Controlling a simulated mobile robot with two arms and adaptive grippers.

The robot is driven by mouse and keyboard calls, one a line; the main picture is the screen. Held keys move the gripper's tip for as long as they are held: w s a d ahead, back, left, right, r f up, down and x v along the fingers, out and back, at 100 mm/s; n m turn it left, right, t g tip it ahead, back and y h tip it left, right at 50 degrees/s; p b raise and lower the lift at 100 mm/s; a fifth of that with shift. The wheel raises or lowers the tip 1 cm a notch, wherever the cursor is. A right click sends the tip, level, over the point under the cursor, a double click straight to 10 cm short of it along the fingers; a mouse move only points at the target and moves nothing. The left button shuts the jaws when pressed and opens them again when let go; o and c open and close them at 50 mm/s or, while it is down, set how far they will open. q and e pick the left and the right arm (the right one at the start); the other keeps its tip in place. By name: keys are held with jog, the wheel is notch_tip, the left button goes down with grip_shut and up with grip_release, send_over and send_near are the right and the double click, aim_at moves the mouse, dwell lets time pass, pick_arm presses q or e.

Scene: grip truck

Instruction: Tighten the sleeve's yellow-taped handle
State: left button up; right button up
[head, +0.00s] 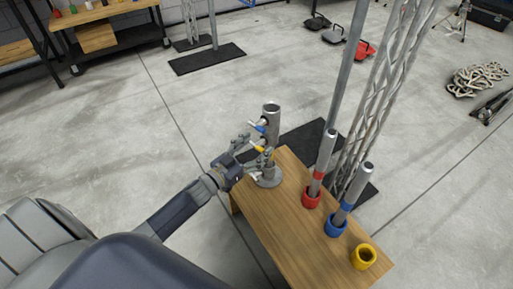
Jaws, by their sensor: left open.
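The grey metal sleeve (271,118) stands upright above a round base (269,179) on the far left corner of the wooden table. Its blue-taped handle (260,127) sticks out to the left, higher up. Its yellow-taped handle (259,149) is lower, close to my left gripper (252,152). My left gripper comes in from the left and is open, with its fingers on either side of the yellow tape. I cannot tell whether they touch the handle. The fingers partly hide the lower sleeve. My right gripper is not in view.
On the wooden table (290,235), a red-banded tube (325,152) stands in a red cup (312,196) and a blue-banded tube (356,184) in a blue cup (335,225). A yellow cup (364,256) is empty. A truss (384,85) rises behind the table. Floor on the left is clear.

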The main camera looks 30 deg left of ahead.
pick_arm(q)
jog(key=shift+w+d, duration=0.1)
jog(key=shift+w, duration=0.3)
jog(key=shift+c, duration=0.2)
jog(key=c, duration=1)
jog(key=shift+c, duration=0.2)
